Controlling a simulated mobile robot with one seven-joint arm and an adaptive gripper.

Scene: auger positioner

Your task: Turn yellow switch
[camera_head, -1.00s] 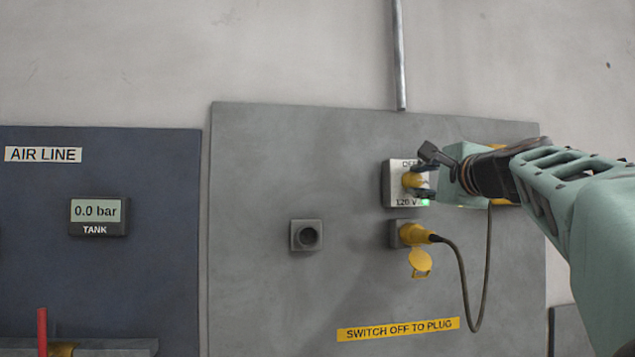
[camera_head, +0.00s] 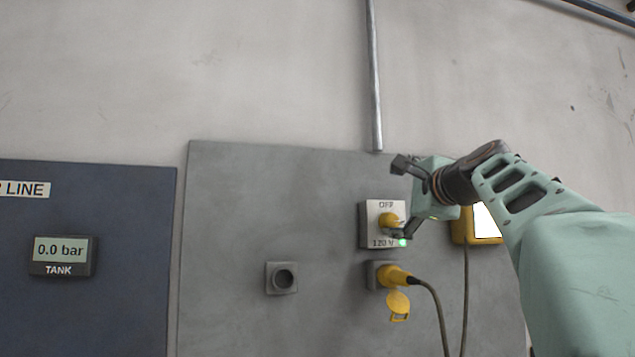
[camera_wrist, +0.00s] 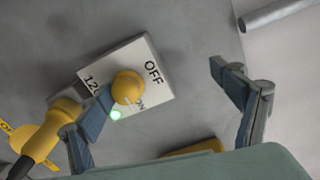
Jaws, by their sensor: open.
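The yellow switch (camera_head: 389,220) is a round knob on a pale plate (camera_head: 367,240) marked OFF at the top and 120 V at the bottom. A green light glows at the plate's lower right. In the wrist view the knob (camera_wrist: 128,87) also shows, with OFF and a partly covered ON beside it. My gripper (camera_head: 404,200) is open at the plate's right side. One finger is close beside the knob, and I cannot tell if it touches. The other finger is well clear of it, above the plate in the head view. The gripper also shows in the wrist view (camera_wrist: 160,80).
A yellow plug (camera_head: 396,276) with a dark cable sits in a socket just below the switch. An empty grey socket (camera_head: 282,278) is to the left. A yellow device with a white screen (camera_head: 487,221) is behind my arm. A metal pipe (camera_head: 375,80) runs above the panel.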

